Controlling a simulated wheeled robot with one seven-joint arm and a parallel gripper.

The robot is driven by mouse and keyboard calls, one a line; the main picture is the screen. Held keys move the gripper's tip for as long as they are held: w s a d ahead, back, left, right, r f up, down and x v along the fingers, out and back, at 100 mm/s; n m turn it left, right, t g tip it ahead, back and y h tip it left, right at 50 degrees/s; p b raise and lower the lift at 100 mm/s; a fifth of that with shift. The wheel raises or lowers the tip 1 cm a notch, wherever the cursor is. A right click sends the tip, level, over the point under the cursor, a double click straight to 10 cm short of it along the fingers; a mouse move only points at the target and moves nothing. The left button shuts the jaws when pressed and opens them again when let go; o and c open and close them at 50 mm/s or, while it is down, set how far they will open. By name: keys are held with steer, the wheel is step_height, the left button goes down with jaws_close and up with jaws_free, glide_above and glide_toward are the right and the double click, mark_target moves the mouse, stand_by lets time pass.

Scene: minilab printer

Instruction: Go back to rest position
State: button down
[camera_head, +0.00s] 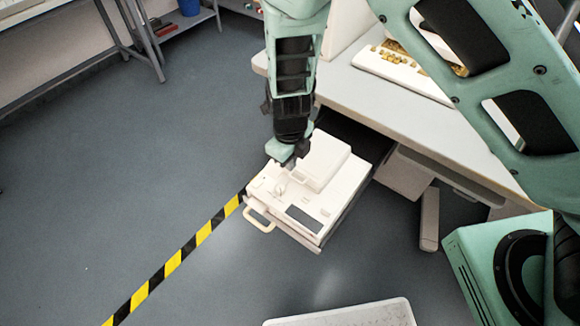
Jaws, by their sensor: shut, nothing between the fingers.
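My gripper (290,162) points down over the white printer unit (328,203). It is shut, with nothing seen between its fingers. The fingertips are small in this view, and I cannot tell whether they touch the unit's top. The white unit has a raised block, a dark panel (304,219) and a pale handle (259,220) at its front left. It juts out from beside the desk over the floor. My green arm comes down from the top of the picture and hides part of the desk edge.
A white desk (405,110) runs along the right, with a tray of yellowish pieces (405,72) on it. A pale tray or surface (345,315) shows at the bottom edge. Yellow and black floor tape (180,256) crosses open grey floor on the left. A metal-legged table (130,35) stands at the upper left.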

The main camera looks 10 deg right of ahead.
steer(key=s+r+n+g+y, duration=0.1)
steer(key=s+r+n, duration=0.5)
steer(key=r+n, duration=0.25)
steer(key=s+r+n+g+y, duration=0.1)
steer(key=s+r+n, duration=0.4)
steer(key=r+n, duration=0.4)
steer(key=s+d+r+n+t+h+p, duration=0.1)
steer(key=s+d+r+n, duration=0.7)
steer(key=n, duration=0.9)
steer(key=shift+s+t, duration=0.3)
steer(key=shift+s, duration=0.35)
steer(key=shift+a+f, duration=0.1)
steer(key=shift+f, duration=0.05)
